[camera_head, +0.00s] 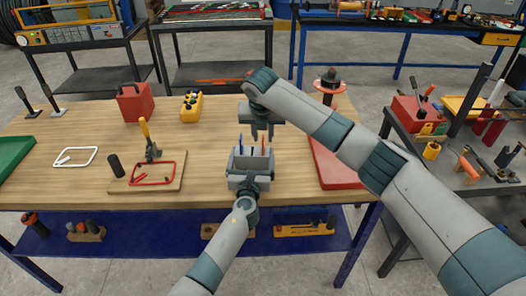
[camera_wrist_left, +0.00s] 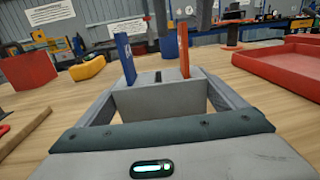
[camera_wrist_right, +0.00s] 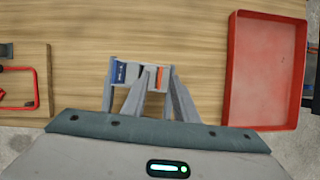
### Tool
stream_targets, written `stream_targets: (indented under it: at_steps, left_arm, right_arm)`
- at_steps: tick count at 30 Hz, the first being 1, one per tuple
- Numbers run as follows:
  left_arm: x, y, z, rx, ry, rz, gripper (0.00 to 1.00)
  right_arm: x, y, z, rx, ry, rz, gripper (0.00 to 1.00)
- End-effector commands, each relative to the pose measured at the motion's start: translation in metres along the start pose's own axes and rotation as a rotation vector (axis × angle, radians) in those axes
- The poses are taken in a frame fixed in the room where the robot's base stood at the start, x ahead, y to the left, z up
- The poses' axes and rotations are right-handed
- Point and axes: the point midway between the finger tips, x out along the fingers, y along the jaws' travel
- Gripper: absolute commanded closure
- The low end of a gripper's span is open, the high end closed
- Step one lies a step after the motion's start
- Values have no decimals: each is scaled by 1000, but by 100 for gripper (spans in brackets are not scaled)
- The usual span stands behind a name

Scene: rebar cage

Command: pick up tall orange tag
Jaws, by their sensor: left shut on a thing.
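A tall orange tag (camera_wrist_left: 184,50) stands upright in a grey block (camera_wrist_left: 155,98), to the right of a blue tag (camera_wrist_left: 124,58). The orange tag also shows in the head view (camera_head: 263,145) and from above in the right wrist view (camera_wrist_right: 160,78). My left gripper (camera_head: 249,168) is shut on the grey block from the table's front side.
A red tray (camera_head: 333,165) lies right of the block. A board with a red outline frame (camera_head: 152,173) and a yellow-handled clamp is to the left. A red box (camera_head: 135,103) and a yellow block (camera_head: 191,106) stand behind. Bare wood lies between.

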Motion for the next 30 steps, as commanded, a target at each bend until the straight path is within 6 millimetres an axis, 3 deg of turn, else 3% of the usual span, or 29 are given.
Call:
stream_targets:
  at_steps: [8,23,27,30]
  left_arm:
    - [0,0,0,0,1,0,34]
    - [0,0,0,0,1,0,34]
    - [0,0,0,0,1,0,34]
    - [0,0,0,0,1,0,34]
  right_arm:
    - [29,0,2,0,0,-1,73]
    - [31,0,2,0,-1,-1,73]
    - [30,0,2,0,-1,-1,100]
    - [31,0,2,0,0,-1,100]
